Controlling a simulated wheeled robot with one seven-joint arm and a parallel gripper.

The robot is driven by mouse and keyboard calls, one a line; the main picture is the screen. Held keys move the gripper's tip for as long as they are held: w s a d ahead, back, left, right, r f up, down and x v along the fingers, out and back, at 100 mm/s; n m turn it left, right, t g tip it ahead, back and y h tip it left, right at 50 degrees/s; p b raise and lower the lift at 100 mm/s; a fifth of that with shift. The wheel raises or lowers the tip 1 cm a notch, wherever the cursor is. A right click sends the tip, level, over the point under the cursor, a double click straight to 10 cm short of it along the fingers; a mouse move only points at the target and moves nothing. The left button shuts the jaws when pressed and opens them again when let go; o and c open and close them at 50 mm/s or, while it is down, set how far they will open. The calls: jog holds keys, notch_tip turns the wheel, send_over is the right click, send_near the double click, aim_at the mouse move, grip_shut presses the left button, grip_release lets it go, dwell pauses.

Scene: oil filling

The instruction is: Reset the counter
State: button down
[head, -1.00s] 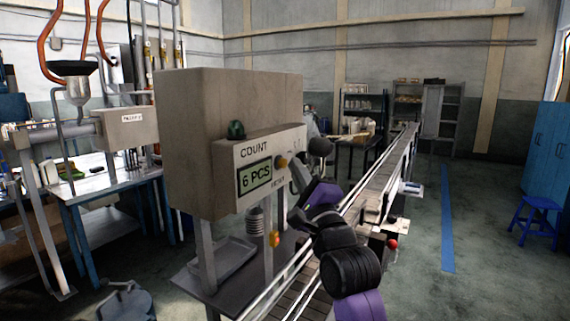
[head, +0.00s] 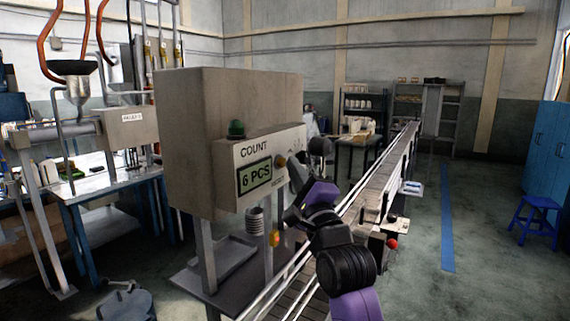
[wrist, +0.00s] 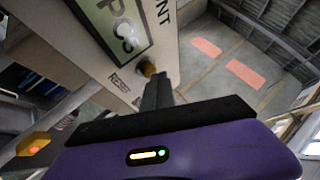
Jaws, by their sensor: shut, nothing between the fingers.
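The counter (head: 268,165) is a pale panel on the front of a large beige box, marked COUNT, and its green display (head: 254,180) reads 6 PCS. A small yellow-brown button (head: 281,161) sits right of the display, above the RESET lettering. In the wrist view the counter face (wrist: 185,35) is tilted, and the button (wrist: 147,68) shows just beyond my fingertips. My gripper (wrist: 159,82) is shut and empty, pointing at the panel beside the button. I cannot tell whether the fingertips touch it. In the head view my gripper is partly lost against the arm and machine.
A yellow-orange part (head: 275,238) is on a post below. A conveyor (head: 375,190) runs away behind my arm. A blue stool (head: 533,215) stands far right; the floor between is mostly clear.

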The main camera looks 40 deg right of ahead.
jog(key=shift+w, duration=0.15)
dwell(0.6)
jog(key=shift+s+d, duration=0.2)
jog(key=shift+s, duration=0.65)
jog(key=shift+s+d, duration=0.3)
jog(key=shift+s, duration=0.5)
jog(key=shift+s+d, duration=0.3)
jog(key=shift+s, duration=0.5)
jog(key=shift+s+d, duration=0.3)
jog(key=shift+s, duration=0.5)
